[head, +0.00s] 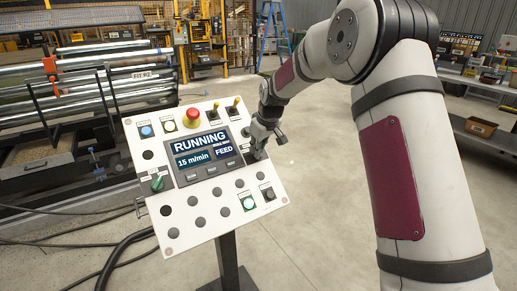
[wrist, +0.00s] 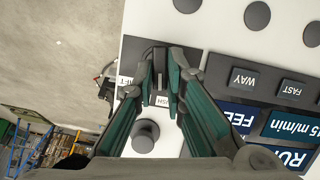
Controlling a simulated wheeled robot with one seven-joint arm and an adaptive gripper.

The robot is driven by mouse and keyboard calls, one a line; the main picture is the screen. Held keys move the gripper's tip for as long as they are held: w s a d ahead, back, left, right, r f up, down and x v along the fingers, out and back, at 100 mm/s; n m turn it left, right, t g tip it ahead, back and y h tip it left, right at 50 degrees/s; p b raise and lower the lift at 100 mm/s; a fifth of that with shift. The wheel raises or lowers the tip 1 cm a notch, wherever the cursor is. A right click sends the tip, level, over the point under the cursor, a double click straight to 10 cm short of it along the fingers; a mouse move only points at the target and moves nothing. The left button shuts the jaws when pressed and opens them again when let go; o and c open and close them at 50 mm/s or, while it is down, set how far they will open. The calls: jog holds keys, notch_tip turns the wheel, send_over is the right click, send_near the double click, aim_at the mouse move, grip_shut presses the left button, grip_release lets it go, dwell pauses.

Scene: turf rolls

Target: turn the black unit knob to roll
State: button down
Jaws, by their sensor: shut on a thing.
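The white control panel (head: 183,222) stands tilted on a post in the head view. My gripper (head: 260,143) is at its right edge, beside the display (head: 207,153). In the wrist view my gripper (wrist: 162,62) has its fingertips close together on the panel face, shut on the black unit knob (wrist: 160,70). The display reads RUNNING, 15 m/min and FEED.
A round black control (wrist: 145,136) sits close to my fingers in the wrist view. A machine with rollers (head: 100,65) stands behind left.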

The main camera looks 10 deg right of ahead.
jog(key=m, duration=0.1)
jog(key=m+y, duration=0.1)
jog(key=m, duration=0.3)
jog(key=shift+d+g, duration=0.25)
jog(key=shift+g, duration=0.05)
jog(key=shift+y, duration=0.3)
jog(key=c, duration=1.6)
grip_release()
jog(key=shift+c, duration=0.2)
jog(key=v, duration=1.2)
